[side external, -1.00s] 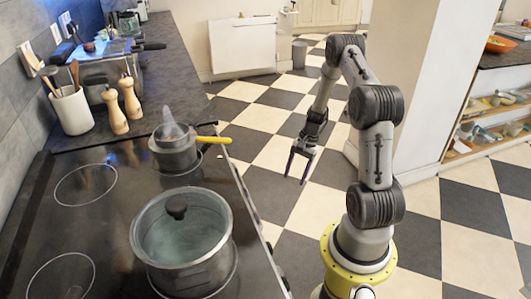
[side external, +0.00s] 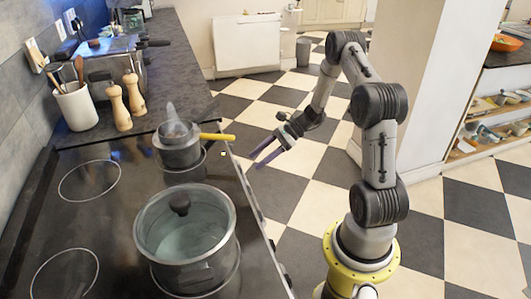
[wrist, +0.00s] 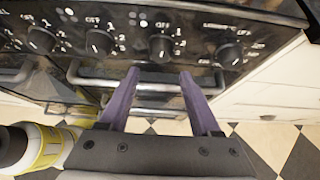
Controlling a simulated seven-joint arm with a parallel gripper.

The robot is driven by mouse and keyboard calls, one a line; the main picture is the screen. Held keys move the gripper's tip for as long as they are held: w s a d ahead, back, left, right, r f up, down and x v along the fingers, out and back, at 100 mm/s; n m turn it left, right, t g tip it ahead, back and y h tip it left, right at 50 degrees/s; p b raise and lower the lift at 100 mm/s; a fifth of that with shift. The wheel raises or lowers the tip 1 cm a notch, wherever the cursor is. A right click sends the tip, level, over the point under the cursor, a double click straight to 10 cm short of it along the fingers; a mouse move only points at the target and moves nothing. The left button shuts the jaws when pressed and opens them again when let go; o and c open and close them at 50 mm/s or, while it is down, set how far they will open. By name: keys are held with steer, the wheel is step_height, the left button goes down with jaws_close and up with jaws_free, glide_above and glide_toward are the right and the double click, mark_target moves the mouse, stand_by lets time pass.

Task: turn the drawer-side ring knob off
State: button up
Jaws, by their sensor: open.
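The cooker's front panel shows a row of dark knobs in the wrist view. The rightmost knob (wrist: 229,53), on the side of the white drawer fronts (wrist: 262,75), has a light pointer mark; its exact setting is too small to read. Other knobs (wrist: 161,47) sit to its left, with OFF and number marks around them. My gripper (wrist: 159,72) has two purple fingers, apart and empty. Its tips show just below the third knob from the left, left of the rightmost knob. In the side external view my gripper (side external: 265,151) points at the cooker front, beside its far end.
A large glass-lidded pot (side external: 186,240) and a small steaming saucepan (side external: 178,152) stand on the hob (side external: 110,225). Metal handle bars (wrist: 95,78) cross below the knobs. The chequered floor in front is clear.

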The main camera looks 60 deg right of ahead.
steer(key=shift+x, duration=3.05)
steer(key=c, duration=1)
